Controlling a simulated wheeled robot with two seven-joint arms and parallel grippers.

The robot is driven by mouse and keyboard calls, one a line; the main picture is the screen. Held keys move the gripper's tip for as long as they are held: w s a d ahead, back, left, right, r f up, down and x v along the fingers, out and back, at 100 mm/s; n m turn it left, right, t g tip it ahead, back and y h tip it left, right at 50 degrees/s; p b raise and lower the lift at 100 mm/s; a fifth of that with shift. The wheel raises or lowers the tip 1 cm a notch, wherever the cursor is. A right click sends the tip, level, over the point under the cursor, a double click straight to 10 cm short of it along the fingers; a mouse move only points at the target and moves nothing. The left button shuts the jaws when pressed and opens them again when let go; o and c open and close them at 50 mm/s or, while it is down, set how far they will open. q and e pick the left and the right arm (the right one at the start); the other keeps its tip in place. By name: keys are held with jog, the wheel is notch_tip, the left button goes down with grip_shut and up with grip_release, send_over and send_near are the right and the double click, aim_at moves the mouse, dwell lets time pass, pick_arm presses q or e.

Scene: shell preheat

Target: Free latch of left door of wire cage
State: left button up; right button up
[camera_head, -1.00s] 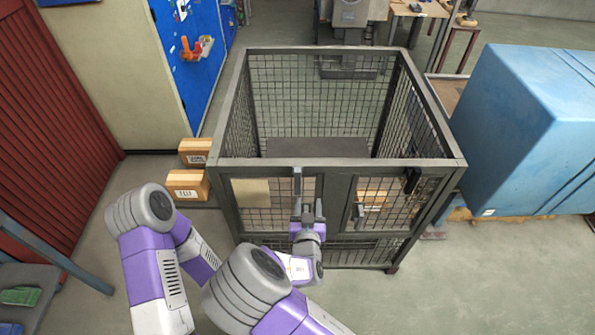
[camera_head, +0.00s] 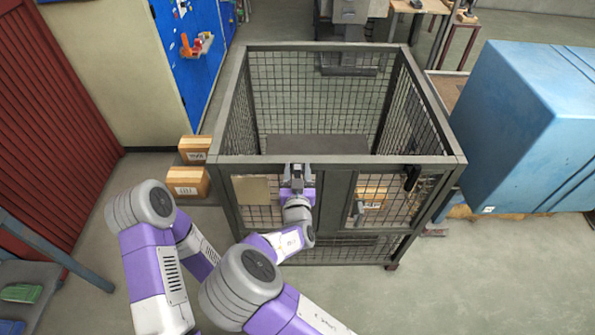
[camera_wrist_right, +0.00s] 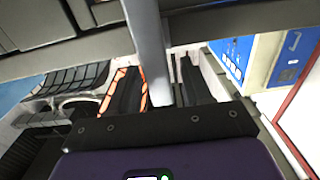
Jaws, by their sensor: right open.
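The wire cage (camera_head: 340,161) stands ahead of me, open at the top, with two mesh doors in its front. The left door (camera_head: 258,215) has a pale plate at its upper left and appears closed. Its latch, a grey upright piece, is at the upper right of that door, just below the front top rail; my right gripper (camera_head: 297,176) now covers most of it. The gripper is open, its fingers pointing up at the latch. In the right wrist view a grey upright bar (camera_wrist_right: 150,55) stands close ahead of the gripper; contact is unclear. My left gripper is out of view.
The right door has a dark latch (camera_head: 411,178) and a lever (camera_head: 359,208). Cardboard boxes (camera_head: 187,182) stand left of the cage, a blue cabinet (camera_head: 530,130) right of it. A red corrugated wall (camera_head: 50,110) is far left. Floor front right is clear.

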grip_shut()
jog(key=shift+d+f+m+b, duration=0.15)
jog(key=shift+d+m+b, duration=0.1)
jog(key=shift+m+b, duration=0.6)
jog(key=shift+d+f+m+b, duration=0.5)
jog(key=shift+m+b, duration=1.9)
jog(key=shift+m, duration=0.3)
jog(key=shift+d+f+m+b, duration=0.45)
jog(key=shift+m+b, duration=1.9)
jog(key=shift+m, duration=0.3)
jog(key=shift+d+f+m+b, duration=0.5)
jog(key=shift+m+b, duration=1.9)
jog(key=shift+m, duration=0.3)
jog(key=shift+a, duration=0.1)
